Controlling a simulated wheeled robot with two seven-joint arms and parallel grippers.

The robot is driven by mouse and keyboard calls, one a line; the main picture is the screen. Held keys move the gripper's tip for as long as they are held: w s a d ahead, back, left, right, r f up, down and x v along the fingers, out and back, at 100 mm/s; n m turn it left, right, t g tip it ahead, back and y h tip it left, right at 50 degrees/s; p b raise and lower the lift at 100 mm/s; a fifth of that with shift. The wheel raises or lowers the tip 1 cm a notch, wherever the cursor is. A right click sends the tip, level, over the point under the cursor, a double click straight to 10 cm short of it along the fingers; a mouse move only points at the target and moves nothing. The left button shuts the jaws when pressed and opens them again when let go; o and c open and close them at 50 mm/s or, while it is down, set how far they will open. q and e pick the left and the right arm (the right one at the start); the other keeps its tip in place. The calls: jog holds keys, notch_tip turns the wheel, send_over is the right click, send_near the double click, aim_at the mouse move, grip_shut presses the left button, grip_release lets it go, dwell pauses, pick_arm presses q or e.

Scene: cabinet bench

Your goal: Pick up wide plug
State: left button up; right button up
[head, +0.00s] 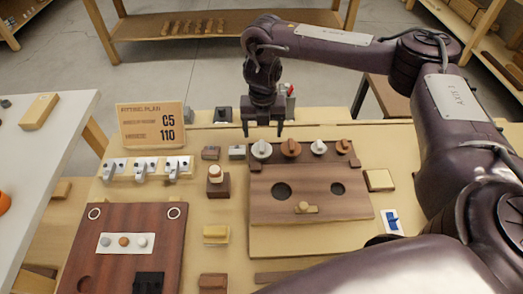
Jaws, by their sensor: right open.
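My right gripper (262,131) is open, pointing down, with nothing seen between its fingers. It hangs above the back edge of a wooden board with two dark round holes (310,212). Along that edge stand several knobbed plugs: a grey-green one (261,150) almost under the gripper, a brown one (291,148), a white one (319,147) and a smaller brown one (343,147). The grey-green and first brown ones look widest; I cannot tell for certain which is the wide plug. My left gripper is not in view.
A dark red panel (80,222), white switch-like pieces (146,167), a block with a pale cap (217,186) and a yellow block (216,234) lie left. My right arm covers the bench's right side.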

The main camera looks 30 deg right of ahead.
aim_at(262, 145)
notch_tip(262, 145, down, 2)
jog(key=shift+s, duration=0.15)
jog(key=f, duration=0.4)
jog(key=shift+a+f, duration=0.2)
jog(key=c, duration=0.6)
